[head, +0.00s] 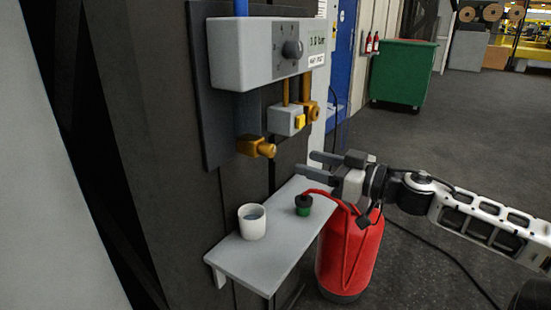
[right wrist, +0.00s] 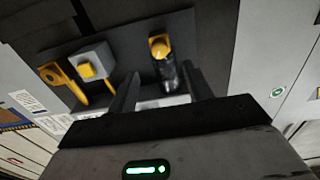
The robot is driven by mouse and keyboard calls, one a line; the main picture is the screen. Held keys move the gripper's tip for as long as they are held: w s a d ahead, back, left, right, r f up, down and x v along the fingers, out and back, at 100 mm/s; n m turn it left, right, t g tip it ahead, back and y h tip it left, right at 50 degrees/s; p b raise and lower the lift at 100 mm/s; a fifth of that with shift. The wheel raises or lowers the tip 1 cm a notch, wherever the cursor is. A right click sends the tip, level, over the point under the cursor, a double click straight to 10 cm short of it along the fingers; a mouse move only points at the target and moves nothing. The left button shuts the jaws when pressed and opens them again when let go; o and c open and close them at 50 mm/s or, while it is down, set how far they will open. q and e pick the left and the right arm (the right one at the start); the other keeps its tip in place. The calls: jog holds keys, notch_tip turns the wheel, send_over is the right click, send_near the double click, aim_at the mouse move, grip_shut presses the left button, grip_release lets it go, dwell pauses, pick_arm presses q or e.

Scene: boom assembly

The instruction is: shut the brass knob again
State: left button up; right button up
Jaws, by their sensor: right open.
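A brass knob-like fitting (head: 256,147) sits at the lower end of a grey pipe on the wall panel. It also shows in the right wrist view (right wrist: 158,46), beyond and between my fingers. A second brass fitting (head: 310,110) is on the right of the panel, beside a grey block with a yellow button (head: 299,121). I cannot tell from the brass parts whether either is open or shut. My right gripper (head: 306,163) is open and empty, its fingers pointing at the wall, right of and a little below the first fitting, apart from it. My left gripper is out of view.
A grey box with a dark dial (head: 292,49) is above the fittings. Below, a grey shelf (head: 262,265) holds a white cup (head: 252,226) and a green-based piece (head: 303,205) on a red hose. A red cylinder (head: 345,260) stands on the floor by the shelf.

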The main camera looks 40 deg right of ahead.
aim_at(273, 152)
jog(key=b+x, duration=0.1)
jog(key=x, duration=0.3)
jog(key=shift+w+b, duration=0.25)
jog(key=shift+b, duration=0.05)
jog(key=shift+p+x, duration=0.6)
jog(key=shift+x, duration=1.05)
jog(key=shift+p+x, duration=0.3)
jog(key=shift+x, duration=0.55)
jog(key=c, duration=1)
